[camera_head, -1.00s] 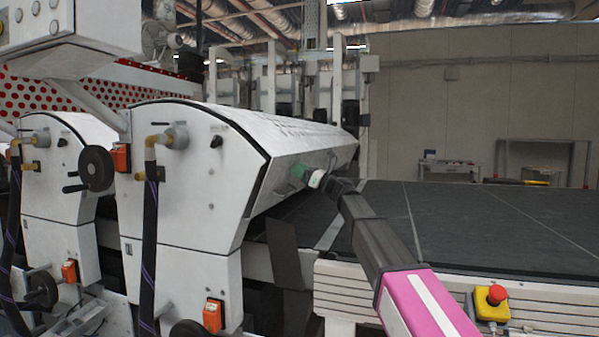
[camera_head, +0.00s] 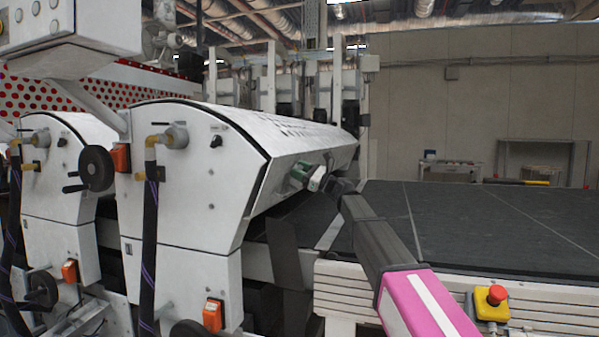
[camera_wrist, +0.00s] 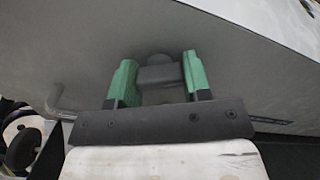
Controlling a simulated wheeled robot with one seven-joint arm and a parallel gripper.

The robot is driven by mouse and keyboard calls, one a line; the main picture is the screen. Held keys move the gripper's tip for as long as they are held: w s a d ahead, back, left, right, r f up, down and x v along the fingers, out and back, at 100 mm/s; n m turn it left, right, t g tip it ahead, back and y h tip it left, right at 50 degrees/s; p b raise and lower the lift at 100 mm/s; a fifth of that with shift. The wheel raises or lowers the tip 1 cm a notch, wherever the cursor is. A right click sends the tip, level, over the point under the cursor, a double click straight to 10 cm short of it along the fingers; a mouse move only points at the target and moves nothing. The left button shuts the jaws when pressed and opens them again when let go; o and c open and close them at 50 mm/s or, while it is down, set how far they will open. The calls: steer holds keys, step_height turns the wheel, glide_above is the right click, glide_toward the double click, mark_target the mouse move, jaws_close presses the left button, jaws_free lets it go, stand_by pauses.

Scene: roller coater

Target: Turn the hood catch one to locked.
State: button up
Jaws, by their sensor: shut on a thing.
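The hood catch (camera_wrist: 158,72) is a small dark grey knob with a bar-shaped grip on the sloping face of the white hood (camera_head: 300,150). In the wrist view my gripper (camera_wrist: 157,80) has its two green fingers on either side of the bar, shut on it. The bar lies roughly level across the wrist picture. In the head view my gripper (camera_head: 302,173) meets the lower front face of the hood, and its green fingers and wrist hide the catch. I cannot read any lock marking.
A dark conveyor bed (camera_head: 470,220) lies right of the hood. A yellow box with a red stop button (camera_head: 496,295) sits on its near rail. A black handwheel (camera_head: 97,168) and hoses are on the machine's left end.

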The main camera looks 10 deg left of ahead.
steer(key=n, duration=0.6)
steer(key=shift+n, duration=0.3)
steer(key=n, duration=0.5)
steer(key=shift+n, duration=0.4)
steer(key=shift+s, duration=0.1)
steer(key=o, duration=0.9)
steer(key=shift+d, duration=0.1)
steer(key=v, duration=1)
steer(key=shift+d+f, duration=0.1)
steer(key=shift+d, duration=0.25)
